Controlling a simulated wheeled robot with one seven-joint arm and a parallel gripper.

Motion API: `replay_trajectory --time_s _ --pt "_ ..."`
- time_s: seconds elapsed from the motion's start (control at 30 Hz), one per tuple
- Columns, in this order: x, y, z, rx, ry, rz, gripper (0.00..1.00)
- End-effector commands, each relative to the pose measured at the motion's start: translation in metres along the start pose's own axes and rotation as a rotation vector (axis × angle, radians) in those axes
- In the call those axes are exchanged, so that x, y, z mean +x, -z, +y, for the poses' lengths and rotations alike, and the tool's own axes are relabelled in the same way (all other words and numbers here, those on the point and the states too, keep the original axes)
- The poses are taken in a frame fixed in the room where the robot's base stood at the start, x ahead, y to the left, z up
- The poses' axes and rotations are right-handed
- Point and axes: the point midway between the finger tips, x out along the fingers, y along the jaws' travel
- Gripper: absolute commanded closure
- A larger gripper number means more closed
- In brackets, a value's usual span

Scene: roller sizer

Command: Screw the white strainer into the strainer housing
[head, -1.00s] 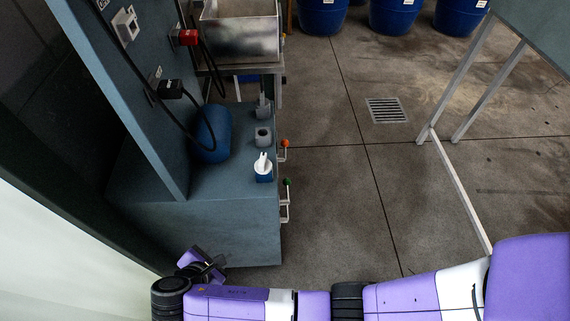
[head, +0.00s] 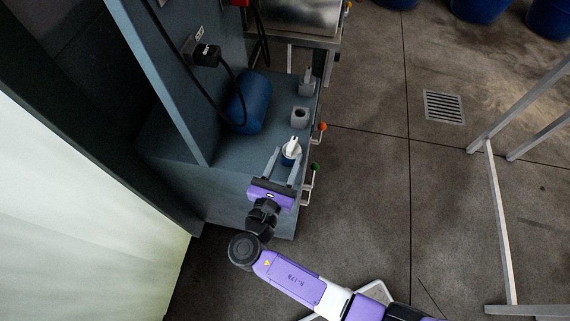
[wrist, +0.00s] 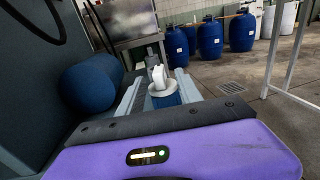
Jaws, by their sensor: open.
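The white strainer (head: 292,145), with an upright grip on top, sits on a blue base (head: 290,158) on the grey-blue machine's shelf. It also shows in the wrist view (wrist: 158,80). My gripper (head: 290,153) is open, with its two grey fingers reaching toward the strainer, one on either side of it in the picture. I cannot tell whether either finger touches it. A grey block with a round opening (head: 300,117) stands just behind the strainer. Whether this block or the blue base is the strainer housing is unclear.
A blue cylinder (head: 250,102) lies left of the strainer beside an upright panel with hanging black cables. Orange (head: 322,127) and green (head: 314,167) knobbed levers stick out from the shelf's right edge. Open floor with a drain grate (head: 443,107) lies to the right.

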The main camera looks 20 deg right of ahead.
Motion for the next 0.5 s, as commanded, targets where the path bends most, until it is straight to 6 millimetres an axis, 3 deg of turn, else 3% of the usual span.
replay_trajectory --time_s 0.2,0.5 --pt "0.032 -0.001 0.000 0.001 0.003 0.000 0.58" --pt "0.048 0.000 0.000 0.002 0.000 0.001 0.58"
